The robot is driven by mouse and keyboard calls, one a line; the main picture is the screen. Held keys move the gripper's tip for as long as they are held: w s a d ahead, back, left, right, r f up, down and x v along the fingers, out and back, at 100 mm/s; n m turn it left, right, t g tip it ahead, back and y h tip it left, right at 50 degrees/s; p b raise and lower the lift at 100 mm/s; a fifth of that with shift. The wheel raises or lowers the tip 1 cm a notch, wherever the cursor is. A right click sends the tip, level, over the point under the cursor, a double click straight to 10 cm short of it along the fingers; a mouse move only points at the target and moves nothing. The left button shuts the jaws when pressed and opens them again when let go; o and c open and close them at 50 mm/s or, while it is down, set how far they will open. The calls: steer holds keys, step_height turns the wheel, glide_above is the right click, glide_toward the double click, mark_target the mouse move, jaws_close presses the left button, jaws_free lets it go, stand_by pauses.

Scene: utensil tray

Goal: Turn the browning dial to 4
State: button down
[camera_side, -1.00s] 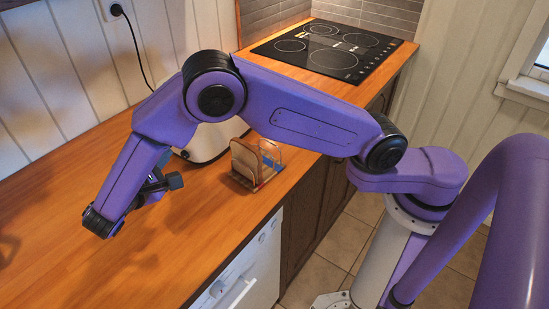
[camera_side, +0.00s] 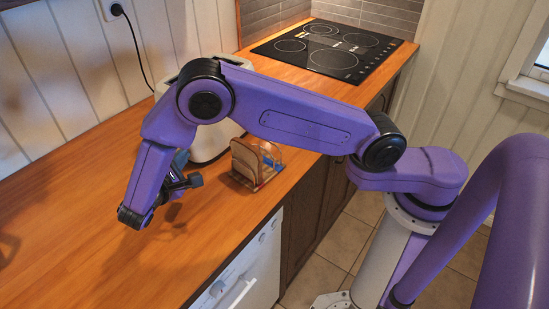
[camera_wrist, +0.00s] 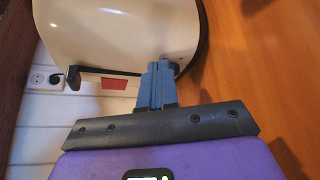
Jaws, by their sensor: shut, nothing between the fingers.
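The cream toaster (camera_side: 208,142) stands on the counter behind my arm, which hides part of it. In the wrist view the toaster (camera_wrist: 110,35) fills the upper left, seen sideways. My gripper (camera_wrist: 158,72) is shut and empty, its blue-grey fingers pointing at the toaster. A small dark part (camera_wrist: 174,67) shows by the fingertips at the toaster's lower edge; I cannot tell whether it is the browning dial or whether the fingers touch it. No dial numbers or pointer are readable. In the side view my gripper (camera_side: 181,159) is close to the toaster's near end.
A rack (camera_side: 246,166) with bread-like slices stands right of the toaster near the counter's front edge. A black hob (camera_side: 335,48) lies farther back. A wall socket (camera_side: 116,9) has a black cord running down. The wooden counter (camera_side: 75,225) at left is mostly clear.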

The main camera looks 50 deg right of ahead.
steer(key=shift+d, duration=0.6)
steer(key=shift+s+f, duration=0.25)
steer(key=shift+f, duration=0.3)
steer(key=shift+s+f, duration=0.2)
steer(key=shift+f, duration=0.3)
stand_by(0.9)
steer(key=shift+s, duration=0.1)
steer(key=shift+s+r, duration=0.1)
steer(key=shift+s, duration=0.2)
steer(key=shift+s+a, duration=0.15)
steer(key=shift+a, duration=1.35)
steer(key=shift+s+a, duration=0.1)
steer(key=shift+a, duration=1.4)
